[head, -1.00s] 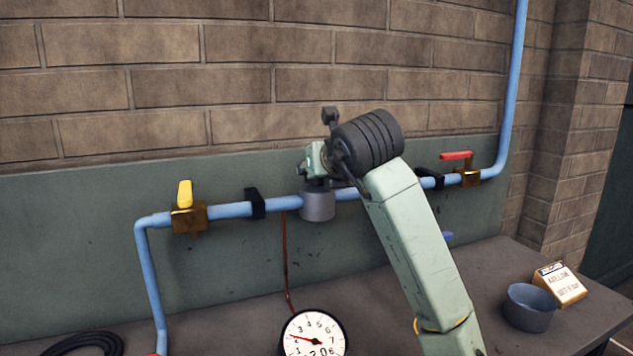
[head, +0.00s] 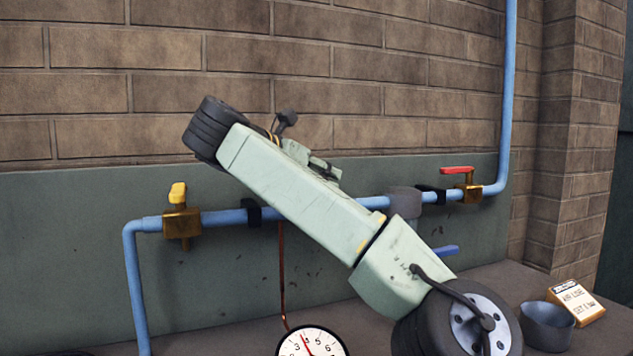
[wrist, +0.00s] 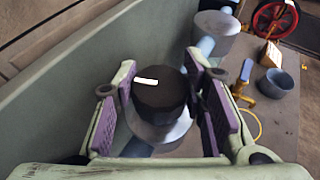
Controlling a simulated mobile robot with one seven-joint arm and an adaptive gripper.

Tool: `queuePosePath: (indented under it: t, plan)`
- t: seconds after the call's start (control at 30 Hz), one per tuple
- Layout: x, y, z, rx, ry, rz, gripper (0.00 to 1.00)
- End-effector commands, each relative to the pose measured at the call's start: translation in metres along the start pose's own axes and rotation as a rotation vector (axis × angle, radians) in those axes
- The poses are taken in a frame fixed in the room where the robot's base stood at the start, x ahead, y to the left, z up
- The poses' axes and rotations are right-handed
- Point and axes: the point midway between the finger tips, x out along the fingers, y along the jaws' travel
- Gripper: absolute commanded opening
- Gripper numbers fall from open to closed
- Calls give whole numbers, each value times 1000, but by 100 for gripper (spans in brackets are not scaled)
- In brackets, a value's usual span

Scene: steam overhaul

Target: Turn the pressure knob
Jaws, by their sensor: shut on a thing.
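The pressure knob (wrist: 160,92) is a dark round cap with a white mark, on top of a grey cylindrical body (wrist: 172,134) on the blue pipe. In the wrist view my gripper (wrist: 163,98) has its purple-padded fingers on opposite sides of the knob and is shut on it.
The blue pipe (head: 345,204) carries a yellow-handled valve (head: 180,208) on the left and a red-handled valve (head: 464,182) on the right. Another grey cylinder (head: 405,201) sits along it. A bowl (head: 547,326) and a card (head: 577,302) stand on the bench at right.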

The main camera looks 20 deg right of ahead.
Motion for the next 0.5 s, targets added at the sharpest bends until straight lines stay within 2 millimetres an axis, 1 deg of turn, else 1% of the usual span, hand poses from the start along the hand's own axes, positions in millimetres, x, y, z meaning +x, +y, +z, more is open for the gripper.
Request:
queuePosePath:
  t: [0.03,0.13,0.5]
  plan:
    - [-3,0,7,9,-2,-35,10]
    - [-4,-1,9,32,0,-91,10]
    - [-2,-1,6,89,2,-227,10]
